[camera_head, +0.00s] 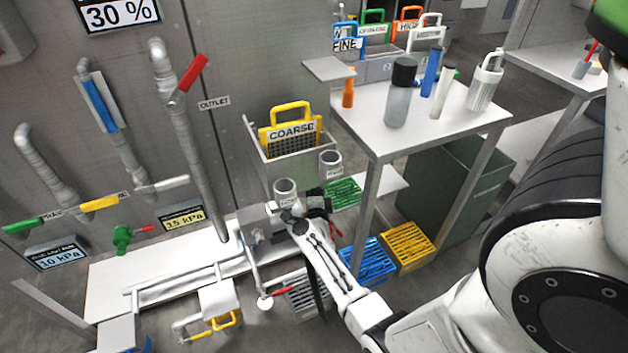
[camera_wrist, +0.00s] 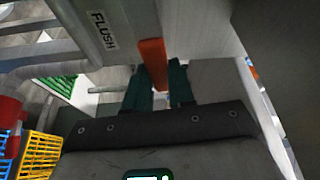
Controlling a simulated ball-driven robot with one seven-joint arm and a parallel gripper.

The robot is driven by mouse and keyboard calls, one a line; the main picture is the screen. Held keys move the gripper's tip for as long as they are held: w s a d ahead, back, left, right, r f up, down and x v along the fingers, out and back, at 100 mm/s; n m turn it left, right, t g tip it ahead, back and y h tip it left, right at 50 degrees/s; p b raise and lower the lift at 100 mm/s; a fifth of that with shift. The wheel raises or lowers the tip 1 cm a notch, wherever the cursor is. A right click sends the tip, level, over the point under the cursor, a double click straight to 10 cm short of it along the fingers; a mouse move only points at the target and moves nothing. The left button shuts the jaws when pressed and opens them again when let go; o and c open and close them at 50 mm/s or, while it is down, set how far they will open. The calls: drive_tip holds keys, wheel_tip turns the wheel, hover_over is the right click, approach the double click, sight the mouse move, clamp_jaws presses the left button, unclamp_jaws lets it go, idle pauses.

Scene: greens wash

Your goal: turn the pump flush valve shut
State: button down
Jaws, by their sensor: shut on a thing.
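The flush valve's orange handle (camera_wrist: 153,62) stands between the two dark green fingers of my gripper (camera_wrist: 159,80) in the wrist view. My gripper is shut on its lower part. A grey body with the label FLUSH (camera_wrist: 102,30) lies just left of the handle. In the head view my gripper (camera_head: 290,215) reaches down to the grey pump unit (camera_head: 262,220) on the white bench. There the flush handle and fingertips are hidden or too small to make out.
Two grey cups (camera_head: 285,190) stand close to my gripper. A COARSE basket (camera_head: 291,130) in a grey bin is behind. A white table (camera_head: 375,135) with bottles stands right. Blue (camera_head: 362,262) and yellow (camera_head: 408,246) crates lie on the floor. Pipes with coloured levers line the left wall.

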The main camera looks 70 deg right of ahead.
drive_tip(key=shift+w+d+f+m, duration=0.15)
drive_tip(key=shift+f+m, duration=0.25)
drive_tip(key=shift+m, duration=0.3)
drive_tip(key=c, duration=1)
unclamp_jaws()
drive_tip(key=shift+f, duration=0.15)
drive_tip(key=shift+o, duration=0.2)
drive_tip(key=shift+p, duration=0.3)
drive_tip(key=p+v, duration=0.2)
drive_tip(key=v, duration=0.9)
drive_tip(key=shift+r, duration=0.25)
